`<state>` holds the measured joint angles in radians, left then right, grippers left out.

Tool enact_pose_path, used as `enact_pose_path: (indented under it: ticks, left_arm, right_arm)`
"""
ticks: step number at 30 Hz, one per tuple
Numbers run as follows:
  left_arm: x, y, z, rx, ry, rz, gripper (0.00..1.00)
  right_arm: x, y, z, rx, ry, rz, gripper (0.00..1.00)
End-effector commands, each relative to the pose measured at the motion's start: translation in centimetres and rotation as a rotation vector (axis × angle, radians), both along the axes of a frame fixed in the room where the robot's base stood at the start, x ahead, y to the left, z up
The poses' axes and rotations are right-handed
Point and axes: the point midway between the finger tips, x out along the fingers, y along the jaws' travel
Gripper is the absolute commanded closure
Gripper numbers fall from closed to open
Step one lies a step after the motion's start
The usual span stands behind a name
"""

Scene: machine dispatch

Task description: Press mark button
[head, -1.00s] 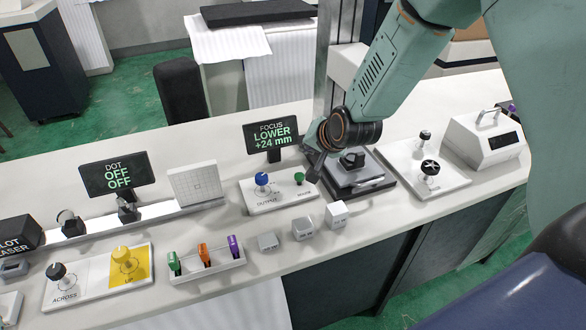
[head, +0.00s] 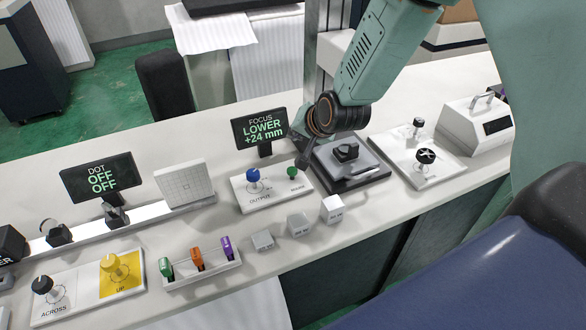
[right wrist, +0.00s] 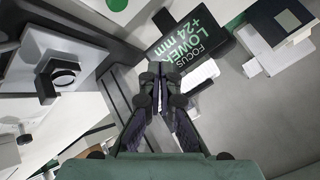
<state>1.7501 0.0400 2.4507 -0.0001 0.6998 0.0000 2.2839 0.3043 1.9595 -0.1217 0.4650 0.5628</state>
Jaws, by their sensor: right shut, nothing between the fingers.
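The mark button is the small green round cap (head: 292,172) at the right of the white OUTPUT panel (head: 268,205), beside a blue knob (head: 253,175). My right gripper (head: 302,162) points down just right of and behind the green button, close to it. A gap or contact cannot be judged in the head view. The right wrist view shows the shut, empty fingers (right wrist: 160,75) in front of the upside-down FOCUS display (right wrist: 190,42). My left gripper is not in view.
The FOCUS display (head: 259,131) reads LOWER +24 mm; the DOT display (head: 101,177) reads OFF OFF. A dark stage (head: 350,175) stands right of the panel.

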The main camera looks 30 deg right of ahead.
Motion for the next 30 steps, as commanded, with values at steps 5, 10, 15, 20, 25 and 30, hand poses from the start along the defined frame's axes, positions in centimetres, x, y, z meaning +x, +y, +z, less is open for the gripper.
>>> enact_pose_path:
  ticks: [5, 10, 15, 20, 25, 30]
  left_arm:
    - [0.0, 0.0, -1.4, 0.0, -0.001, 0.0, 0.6]
    - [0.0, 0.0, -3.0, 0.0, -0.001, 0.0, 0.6]
    - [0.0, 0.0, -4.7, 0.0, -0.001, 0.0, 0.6]
    - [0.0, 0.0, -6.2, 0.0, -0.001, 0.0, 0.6]
    - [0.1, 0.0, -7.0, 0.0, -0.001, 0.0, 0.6]
    - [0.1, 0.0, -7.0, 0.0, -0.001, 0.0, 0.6]
  right_arm:
    - [0.1, 0.0, -1.6, -0.001, 0.0, 0.001, 1.0]
    - [0.3, 0.1, -3.5, -0.001, 0.0, 0.001, 1.0]
    - [0.4, 0.1, -5.6, -0.002, 0.001, 0.001, 1.0]
    - [0.4, 0.1, -7.4, -0.001, 0.0, 0.001, 1.0]
    - [0.4, 0.1, -8.5, -0.001, -0.001, 0.0, 1.0]
    - [0.4, 0.1, -8.5, -0.001, -0.001, 0.001, 1.0]
